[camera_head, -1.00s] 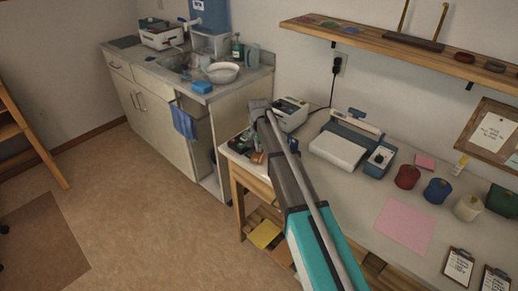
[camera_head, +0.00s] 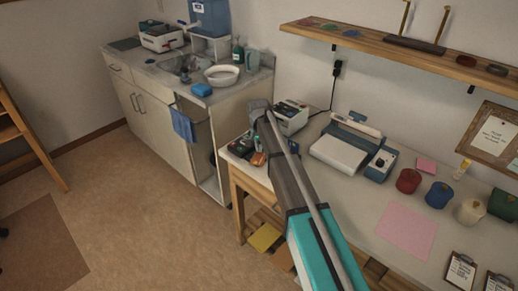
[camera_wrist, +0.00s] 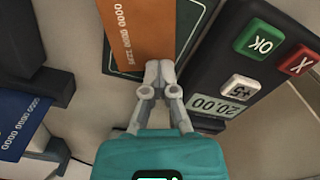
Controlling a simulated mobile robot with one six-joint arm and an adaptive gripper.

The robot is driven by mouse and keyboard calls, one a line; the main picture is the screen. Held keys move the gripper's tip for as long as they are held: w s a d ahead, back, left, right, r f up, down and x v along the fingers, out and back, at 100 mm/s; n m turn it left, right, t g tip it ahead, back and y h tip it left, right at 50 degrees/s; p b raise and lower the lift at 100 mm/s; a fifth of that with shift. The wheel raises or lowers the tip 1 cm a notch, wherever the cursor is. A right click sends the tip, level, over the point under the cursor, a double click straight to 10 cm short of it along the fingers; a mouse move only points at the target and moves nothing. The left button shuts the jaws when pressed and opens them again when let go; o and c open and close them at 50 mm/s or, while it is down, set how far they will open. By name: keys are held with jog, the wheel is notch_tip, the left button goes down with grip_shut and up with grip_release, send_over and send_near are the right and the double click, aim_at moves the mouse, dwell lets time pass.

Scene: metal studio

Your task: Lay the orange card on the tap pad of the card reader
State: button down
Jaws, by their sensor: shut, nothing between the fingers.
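The orange card (camera_wrist: 138,32) lies flat over the dark green tap pad (camera_wrist: 194,22) in the wrist view, its printed numbers along the left side. Part of the pad shows around it. The card reader (camera_wrist: 237,60) is the dark body to the right, with a green OK key, a red X key, a white +5 key and a display reading 20.00. My gripper (camera_wrist: 159,70) is shut and empty, its fingertips at the lower right end of the card. I cannot tell whether they touch it. In the head view the fingers are too small to make out beside my arm.
A blue card (camera_wrist: 18,118) sits in a dark holder (camera_wrist: 50,84) left of my gripper. In the head view, a white device (camera_head: 291,116) and a scale-like machine (camera_head: 340,152) stand along the bench. A pink sheet (camera_head: 407,230) lies flat farther right.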

jog(key=shift+w, duration=0.2)
jog(key=shift+w, duration=0.65)
jog(key=shift+a, duration=0.1)
jog(key=c, duration=0.7)
grip_release()
jog(key=shift+a, duration=0.1)
